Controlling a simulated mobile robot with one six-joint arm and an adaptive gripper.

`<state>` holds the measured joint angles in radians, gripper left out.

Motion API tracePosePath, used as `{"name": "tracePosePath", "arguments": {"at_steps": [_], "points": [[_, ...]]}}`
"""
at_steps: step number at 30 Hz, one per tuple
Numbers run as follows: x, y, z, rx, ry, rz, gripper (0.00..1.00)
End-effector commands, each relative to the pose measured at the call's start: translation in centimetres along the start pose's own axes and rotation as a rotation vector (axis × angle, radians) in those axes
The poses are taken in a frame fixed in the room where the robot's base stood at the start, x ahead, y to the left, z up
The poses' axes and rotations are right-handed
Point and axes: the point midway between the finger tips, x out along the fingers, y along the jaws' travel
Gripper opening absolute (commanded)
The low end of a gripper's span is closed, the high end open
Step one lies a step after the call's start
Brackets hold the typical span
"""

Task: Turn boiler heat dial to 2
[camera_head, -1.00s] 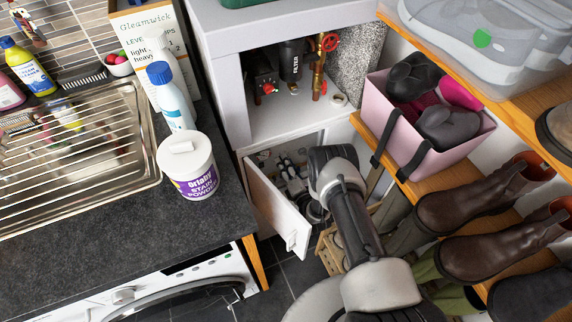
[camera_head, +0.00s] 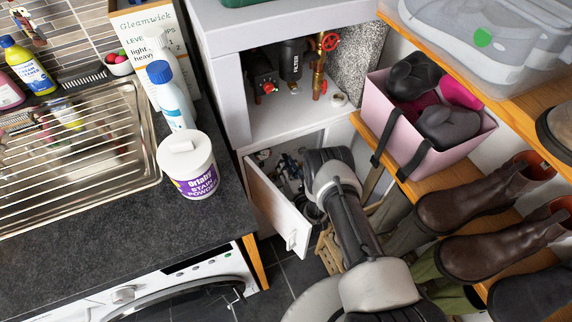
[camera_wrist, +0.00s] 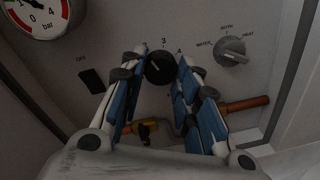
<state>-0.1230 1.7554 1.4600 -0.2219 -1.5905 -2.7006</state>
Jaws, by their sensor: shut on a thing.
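The boiler heat dial (camera_wrist: 158,69) is a round black knob on the grey boiler panel in the wrist view, with 2, 3 and 4 readable above it. Its pointer mark is too dark to read. My gripper (camera_wrist: 161,63) is shut on this dial, one blue-padded finger on its left side and one on its right. The fingers cover the lower numbers of the scale. In the head view my arm reaches down into the open lower cupboard (camera_head: 277,207), and the dial is hidden there.
A grey selector knob (camera_wrist: 232,52) marked water, both and heat sits right of the dial. A dark switch (camera_wrist: 91,82) marked off and a pressure gauge (camera_wrist: 38,14) are at left. Copper pipes (camera_wrist: 244,104) run below. The boot shelf (camera_head: 420,180) crowds my arm's right.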

Motion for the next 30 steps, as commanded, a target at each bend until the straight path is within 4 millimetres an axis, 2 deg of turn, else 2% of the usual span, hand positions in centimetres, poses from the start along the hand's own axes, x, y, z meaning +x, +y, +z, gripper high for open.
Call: {"name": "tracePosePath", "arguments": {"at_steps": [13,14,15,23,30], "points": [[-0.01,-0.02,0.01,-0.009,-0.001,-0.001,0.06],[-0.01,-0.02,0.01,-0.009,-0.001,-0.001,0.31],[-0.01,-0.03,0.01,-0.009,-0.001,-0.001,0.33],[-0.01,-0.01,0.01,-0.008,-0.001,0.0,0.5],[0.0,0.0,0.01,-0.008,-0.001,0.0,0.5]]}}
